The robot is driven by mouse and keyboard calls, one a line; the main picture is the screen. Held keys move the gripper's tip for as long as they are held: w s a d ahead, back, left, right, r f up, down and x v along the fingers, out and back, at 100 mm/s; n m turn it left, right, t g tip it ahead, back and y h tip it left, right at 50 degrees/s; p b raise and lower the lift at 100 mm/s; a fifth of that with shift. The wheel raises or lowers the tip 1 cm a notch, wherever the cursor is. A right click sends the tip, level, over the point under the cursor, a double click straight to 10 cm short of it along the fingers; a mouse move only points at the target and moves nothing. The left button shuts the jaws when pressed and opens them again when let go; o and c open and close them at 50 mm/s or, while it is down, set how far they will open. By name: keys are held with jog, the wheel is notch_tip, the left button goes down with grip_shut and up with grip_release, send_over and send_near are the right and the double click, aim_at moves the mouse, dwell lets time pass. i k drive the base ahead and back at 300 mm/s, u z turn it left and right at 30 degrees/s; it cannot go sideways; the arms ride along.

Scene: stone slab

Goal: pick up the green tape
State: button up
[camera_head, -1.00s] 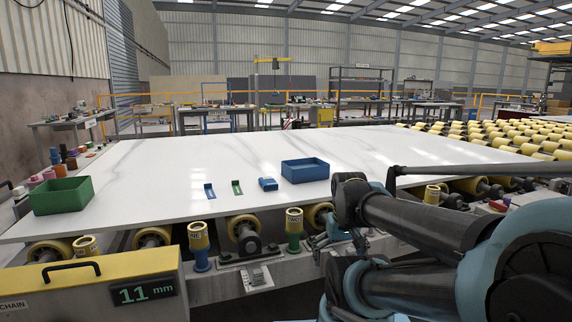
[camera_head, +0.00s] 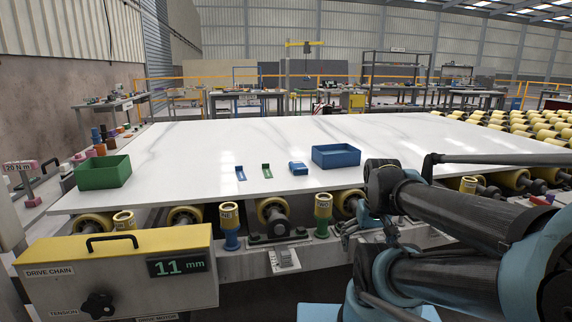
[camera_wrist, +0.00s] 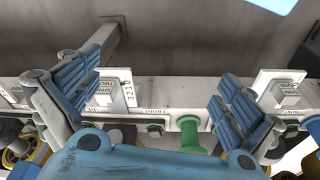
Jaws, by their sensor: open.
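The green tape (camera_head: 267,171) is a small green angled piece lying on the white stone slab (camera_head: 200,150), near its front edge in the head view. My gripper (camera_wrist: 155,95) shows in the wrist view with its two blue padded fingers wide apart and nothing between them. It is over the machine frame in front of the slab, apart from the green tape. The green tape does not show in the wrist view. In the head view my arm fills the lower right and the gripper is not clear.
A similar blue piece (camera_head: 240,173) lies left of the tape; a blue block (camera_head: 298,168) and a blue bin (camera_head: 336,156) are to its right. A green bin (camera_head: 103,172) stands at the slab's left. Rollers and labelled posts (camera_head: 230,225) line the front edge.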

aim_at(266, 167)
jog(key=k, duration=1.15)
jog(key=u, duration=0.55)
jog(key=i, duration=1.5)
